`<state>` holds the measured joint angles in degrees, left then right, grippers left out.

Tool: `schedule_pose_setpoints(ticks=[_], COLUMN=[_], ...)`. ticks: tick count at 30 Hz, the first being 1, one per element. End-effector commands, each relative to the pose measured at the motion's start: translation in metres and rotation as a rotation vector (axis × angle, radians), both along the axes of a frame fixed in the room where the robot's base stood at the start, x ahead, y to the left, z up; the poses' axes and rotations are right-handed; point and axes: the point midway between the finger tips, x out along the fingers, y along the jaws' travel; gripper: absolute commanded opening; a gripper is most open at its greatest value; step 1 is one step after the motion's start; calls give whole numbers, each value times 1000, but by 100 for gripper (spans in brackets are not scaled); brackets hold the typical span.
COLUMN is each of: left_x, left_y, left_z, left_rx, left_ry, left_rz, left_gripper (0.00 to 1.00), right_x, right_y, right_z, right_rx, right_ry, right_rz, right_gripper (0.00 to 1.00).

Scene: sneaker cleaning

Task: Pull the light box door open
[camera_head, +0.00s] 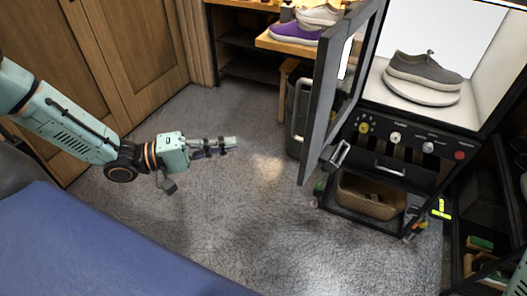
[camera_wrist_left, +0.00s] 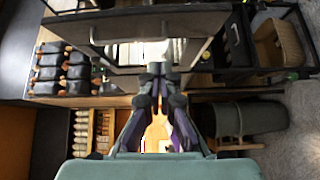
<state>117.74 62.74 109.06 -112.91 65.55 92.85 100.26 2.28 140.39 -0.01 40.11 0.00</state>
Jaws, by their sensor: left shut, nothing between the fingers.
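The light box (camera_head: 503,95) stands at the right in the head view, its white interior lit. Its dark grey door (camera_head: 318,110) stands swung open, jutting out from the left side of the box. A pale bar handle (camera_head: 299,108) shows along the door's left side. A grey sneaker (camera_head: 425,68) sits inside on a round white turntable (camera_head: 420,92). My left gripper (camera_head: 234,143) is shut and empty, left of the door and apart from it. Its closed fingertips (camera_wrist_left: 158,69) show in the left wrist view. My right gripper is not in view.
Under the box are a knob panel (camera_head: 395,138) and a shelf with a wicker basket (camera_head: 368,197). A dark bin (camera_head: 297,120) stands behind the door. A bench with a purple shoe (camera_head: 296,33) is at the back. The carpet (camera_head: 240,210) between gripper and door is clear.

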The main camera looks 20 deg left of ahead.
Motion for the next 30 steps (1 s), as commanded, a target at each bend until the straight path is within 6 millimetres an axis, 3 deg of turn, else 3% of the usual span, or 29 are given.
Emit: schedule_pose_setpoints(ticks=[8,30], left_x=[9,60], left_y=[-24,-98], left_z=[-2,-2], left_rx=[-16,-14], left_ry=[29,28], left_rz=[-17,-16], left_gripper=[0,0], right_x=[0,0], right_y=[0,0], right_z=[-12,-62], right_rx=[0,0], right_ry=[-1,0], right_rz=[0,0], right_gripper=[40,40])
